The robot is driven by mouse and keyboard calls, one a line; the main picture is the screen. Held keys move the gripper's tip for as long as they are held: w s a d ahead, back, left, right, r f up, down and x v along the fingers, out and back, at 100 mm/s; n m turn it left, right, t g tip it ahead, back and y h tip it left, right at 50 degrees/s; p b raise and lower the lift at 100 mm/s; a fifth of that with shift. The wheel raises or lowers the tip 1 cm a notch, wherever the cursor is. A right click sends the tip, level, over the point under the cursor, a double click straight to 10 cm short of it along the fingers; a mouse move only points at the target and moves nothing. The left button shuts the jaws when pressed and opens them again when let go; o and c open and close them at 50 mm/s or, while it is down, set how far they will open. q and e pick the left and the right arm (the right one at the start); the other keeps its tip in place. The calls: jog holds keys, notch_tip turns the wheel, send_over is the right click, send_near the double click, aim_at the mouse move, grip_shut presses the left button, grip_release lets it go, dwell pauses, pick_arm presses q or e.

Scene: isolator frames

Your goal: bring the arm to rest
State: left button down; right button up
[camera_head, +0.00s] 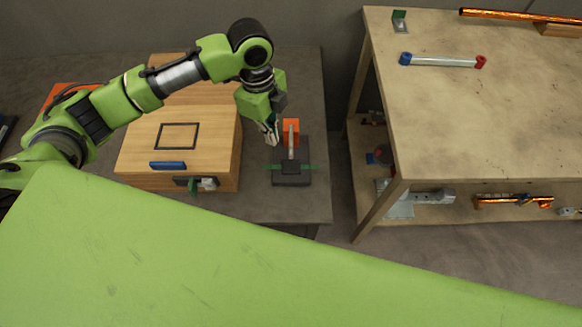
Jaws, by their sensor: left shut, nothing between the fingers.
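My left arm, green with black joints, comes in from the left and reaches over a wooden box. My left gripper (271,134) points down, shut and empty. It hangs beside a small dark fixture (291,169) with green side pieces, an upright grey bar and an orange block (291,128) behind it. I cannot tell whether the fingertips touch the fixture. My right gripper is not in view.
The wooden box (140,157) with a blue handle stands on the dark table (309,208), left of the gripper. A wooden workbench (500,110) stands at the right, across a gap. A grey bar with blue and red ends (440,62) lies on it.

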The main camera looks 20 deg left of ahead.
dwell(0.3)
pick_arm(q)
jog(key=s+d+f+n+t+h, duration=0.3)
jog(key=s+d+f+n, duration=0.2)
jog(key=s+d+n, duration=0.35)
jog(key=s+a+f+n+y, duration=0.3)
jog(key=s+a+n+y, duration=0.1)
jog(key=s+a+n, duration=0.7)
notch_tip(320, 180, down, 26)
jog(key=s+a, duration=0.1)
jog(key=s+a+f+m+g+b, duration=0.1)
jog(key=s+a+f, duration=0.2)
jog(key=s+f, duration=1.4)
jog(key=shift+s+f+g, duration=0.15)
jog(key=shift+s+g, duration=0.05)
jog(key=shift+g, duration=0.2)
